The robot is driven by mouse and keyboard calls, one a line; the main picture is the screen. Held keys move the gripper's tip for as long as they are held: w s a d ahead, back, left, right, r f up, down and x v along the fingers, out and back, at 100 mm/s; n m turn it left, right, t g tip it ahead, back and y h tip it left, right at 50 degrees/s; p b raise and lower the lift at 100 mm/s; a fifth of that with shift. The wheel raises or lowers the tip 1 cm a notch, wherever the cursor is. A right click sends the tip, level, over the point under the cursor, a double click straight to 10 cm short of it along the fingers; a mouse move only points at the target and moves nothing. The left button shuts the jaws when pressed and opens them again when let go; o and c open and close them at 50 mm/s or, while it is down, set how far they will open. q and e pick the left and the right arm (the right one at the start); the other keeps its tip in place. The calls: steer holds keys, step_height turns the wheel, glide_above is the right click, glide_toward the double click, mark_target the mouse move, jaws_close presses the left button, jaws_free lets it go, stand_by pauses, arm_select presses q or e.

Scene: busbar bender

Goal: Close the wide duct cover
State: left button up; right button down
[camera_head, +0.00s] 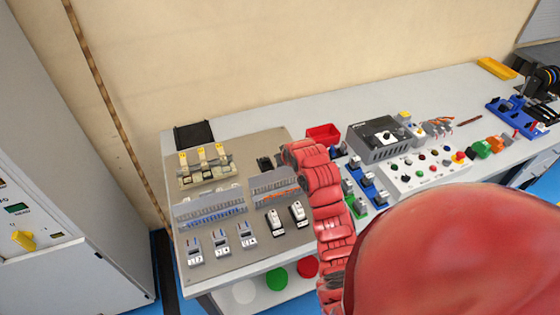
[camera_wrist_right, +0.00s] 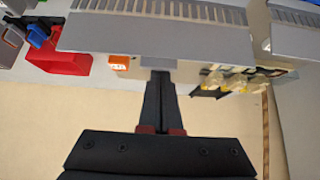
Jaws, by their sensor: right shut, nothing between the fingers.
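The wide duct (camera_head: 210,207) is on the left of the grey board in the head view. It has a row of grey slats and a plain grey strip along its back that looks like its cover. My right gripper (camera_wrist_right: 160,78) is shut and empty in the wrist view. Its fingertips are close to a slotted grey duct (camera_wrist_right: 155,38), seemingly the narrow one (camera_head: 273,187); contact cannot be told. In the head view, a dark shape (camera_head: 265,163) at the red arm's end seems to be this gripper. My left gripper is out of view.
Contactors with yellow tops (camera_head: 204,158) stand behind the wide duct, breakers (camera_head: 221,240) in front. A red bin (camera_head: 323,134) and a control box (camera_head: 382,139) are to the right. My red arm hides part of the bench's right front.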

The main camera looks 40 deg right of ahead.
mark_target(299, 208)
steer(key=shift+s+f+t+b, duration=0.4)
steer(key=shift+s+f, duration=0.05)
steer(key=shift+s, duration=0.1)
steer(key=shift+s+a+f+t+h+b, duration=0.35)
steer(key=shift+s+f+t+b, duration=0.25)
steer(key=shift+s+t+b, duration=1.1)
steer(key=shift+s+a+f+t+h+b, duration=0.3)
steer(key=shift+s+f+t+h+b, duration=0.45)
steer(key=shift+b, duration=1.8)
steer(key=shift+s+a+f+t+h+b, duration=0.1)
steer(key=shift+s+a+f+t+b, duration=0.25)
steer(key=shift+s+t+b, duration=1.1)
steer(key=shift+w+b, duration=0.35)
steer(key=shift+b, duration=0.3)
steer(key=v, duration=0.6)
steer(key=shift+s+d+f+b, duration=0.1)
steer(key=shift+s+f+b, duration=0.15)
steer(key=shift+b, duration=0.05)
steer(key=p+v, duration=0.9)
steer(key=v, duration=0.2)
